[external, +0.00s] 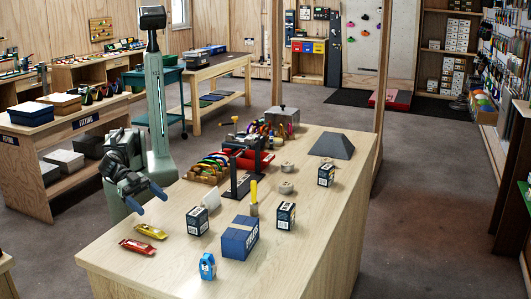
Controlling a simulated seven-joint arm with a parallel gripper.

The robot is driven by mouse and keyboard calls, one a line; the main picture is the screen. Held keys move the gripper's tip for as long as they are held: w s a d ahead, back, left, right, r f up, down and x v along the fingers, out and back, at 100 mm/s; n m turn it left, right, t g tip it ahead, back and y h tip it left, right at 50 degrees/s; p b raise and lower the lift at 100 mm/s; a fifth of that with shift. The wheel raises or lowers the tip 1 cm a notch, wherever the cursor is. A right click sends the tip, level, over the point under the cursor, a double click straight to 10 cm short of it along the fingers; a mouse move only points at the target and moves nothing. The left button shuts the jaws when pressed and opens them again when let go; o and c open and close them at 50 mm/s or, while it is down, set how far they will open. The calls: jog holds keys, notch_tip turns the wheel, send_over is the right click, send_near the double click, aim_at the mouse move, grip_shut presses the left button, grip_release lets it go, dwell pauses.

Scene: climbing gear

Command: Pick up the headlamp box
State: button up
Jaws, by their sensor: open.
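Several boxes stand on the wooden bench. A small dark box with a white label (197,220) is at the left, a similar one (285,216) is to the right, and another (326,175) is farther back. A larger blue box (239,238) with white lettering lies in front, between the two nearer small boxes. The print is too small to tell which is the headlamp box. My gripper (147,198) is open and empty, with blue fingertips apart, near the bench's left edge. It is left of the boxes and touches none of them.
A blue item (207,266) stands at the front. A yellow-handled tool (254,198), grey rolls (286,187), a dark stand and a grey pyramid block (332,146) are farther back. The right front is clear.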

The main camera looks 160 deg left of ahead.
jog(key=s+a+n+g+y, duration=0.1)
jog(key=s+a+n, duration=0.1)
jog(key=a, duration=0.4)
send_near(203, 218)
jog(key=w, duration=0.1)
jog(key=w+a+f, duration=0.1)
jog(key=shift+w+a+f+g, duration=0.3)
jog(key=shift+a, duration=0.05)
jog(key=shift+r+x, duration=0.2)
jog(key=shift+x, duration=2.8)
jog(key=shift+s+a, duration=0.1)
jog(key=shift+a, duration=0.05)
jog(key=shift+c, duration=0.3)
jog(key=c, duration=1.1)
